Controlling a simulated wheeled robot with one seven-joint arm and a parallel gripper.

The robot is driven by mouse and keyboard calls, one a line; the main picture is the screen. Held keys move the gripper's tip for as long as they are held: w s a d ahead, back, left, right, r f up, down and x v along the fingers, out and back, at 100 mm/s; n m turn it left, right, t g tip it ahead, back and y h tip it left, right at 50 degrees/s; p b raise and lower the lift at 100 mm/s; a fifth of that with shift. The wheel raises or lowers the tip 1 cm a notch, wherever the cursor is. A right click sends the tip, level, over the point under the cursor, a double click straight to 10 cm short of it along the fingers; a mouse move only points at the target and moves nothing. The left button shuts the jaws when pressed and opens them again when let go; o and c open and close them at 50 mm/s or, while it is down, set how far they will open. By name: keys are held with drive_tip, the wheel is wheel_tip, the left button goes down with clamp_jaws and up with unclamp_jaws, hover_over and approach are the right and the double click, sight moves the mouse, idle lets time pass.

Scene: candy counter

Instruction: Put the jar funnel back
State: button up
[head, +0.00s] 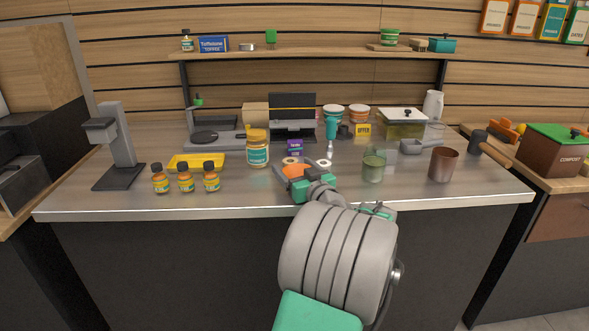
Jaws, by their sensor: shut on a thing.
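My gripper (306,183) is low over the front middle of the steel counter. It is shut on an orange piece, which I take to be the jar funnel (296,170). The funnel is at the fingertips, and its lower part is partly hidden by my gripper. I cannot tell whether it touches the counter.
A green glass jar (374,165) and brown cup (443,164) stand right. The front edge is clear.

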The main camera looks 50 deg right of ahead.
drive_tip(key=o, duration=1.3)
drive_tip(key=shift+r, duration=0.1)
drive_tip(key=v, duration=1.2)
